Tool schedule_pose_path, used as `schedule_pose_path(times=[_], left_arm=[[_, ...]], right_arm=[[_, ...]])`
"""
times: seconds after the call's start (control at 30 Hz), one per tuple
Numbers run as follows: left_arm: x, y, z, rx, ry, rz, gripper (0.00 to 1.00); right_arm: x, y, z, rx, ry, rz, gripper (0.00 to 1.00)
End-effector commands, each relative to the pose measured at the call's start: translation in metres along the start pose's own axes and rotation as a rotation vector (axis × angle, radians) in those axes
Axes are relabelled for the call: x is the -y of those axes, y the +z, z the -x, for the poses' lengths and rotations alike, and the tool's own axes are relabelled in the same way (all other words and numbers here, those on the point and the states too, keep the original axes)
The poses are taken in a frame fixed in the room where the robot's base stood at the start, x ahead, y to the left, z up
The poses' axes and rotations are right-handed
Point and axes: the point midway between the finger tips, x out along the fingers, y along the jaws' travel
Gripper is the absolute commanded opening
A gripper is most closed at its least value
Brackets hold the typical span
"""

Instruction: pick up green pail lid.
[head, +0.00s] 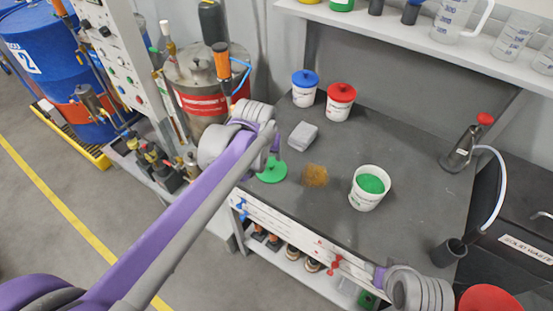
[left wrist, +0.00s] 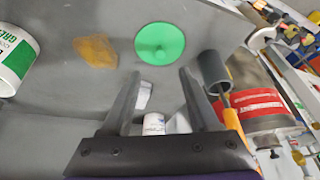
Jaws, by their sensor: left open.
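The green pail lid (head: 271,170) lies flat on the grey bench near its left front edge, a round disc with a small knob. In the left wrist view the lid (left wrist: 160,43) is beyond my fingertips, roughly centred between them. My left gripper (head: 275,146) is open and empty, above the bench just behind the lid in the head view. Its two fingers (left wrist: 160,74) point toward the lid without visible contact. The open white pail (head: 366,200) with green contents stands to the right. My right gripper (head: 374,272) is low at the bench front, its fingers too small to read.
A brown stain-like patch (head: 314,175) and a grey block (head: 303,136) lie near the lid. Blue-lidded (head: 304,95) and red-lidded (head: 339,109) pails stand behind. A wash bottle (head: 461,150) stands at right. A steel drum (head: 205,100) is left of the bench.

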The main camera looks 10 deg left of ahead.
Motion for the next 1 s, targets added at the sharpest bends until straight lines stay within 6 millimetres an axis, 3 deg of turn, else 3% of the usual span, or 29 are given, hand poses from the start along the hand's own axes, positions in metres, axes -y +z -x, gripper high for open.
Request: schedule_pose_path(times=[0.13, 0.4, 0.57, 0.83, 1.0], left_arm=[[-0.001, -0.002, -0.011, 0.002, -0.001, 0.001, 0.61], [-0.001, -0.002, -0.051, 0.002, -0.001, 0.001, 0.61], [-0.001, -0.003, -0.061, 0.001, -0.001, 0.001, 0.61], [-0.002, -0.005, -0.100, 0.001, -0.001, 0.001, 0.61], [-0.002, -0.005, -0.110, 0.001, 0.000, 0.001, 0.61]], right_arm=[[0.000, 0.002, -0.001, 0.001, 0.000, 0.000, 0.50], [0.000, 0.004, -0.004, 0.003, 0.000, 0.000, 0.50], [0.000, 0.004, -0.004, 0.003, 0.000, 0.000, 0.50], [0.000, 0.004, -0.004, 0.003, 0.000, 0.000, 0.50], [0.000, 0.004, -0.004, 0.003, 0.000, 0.000, 0.50]])
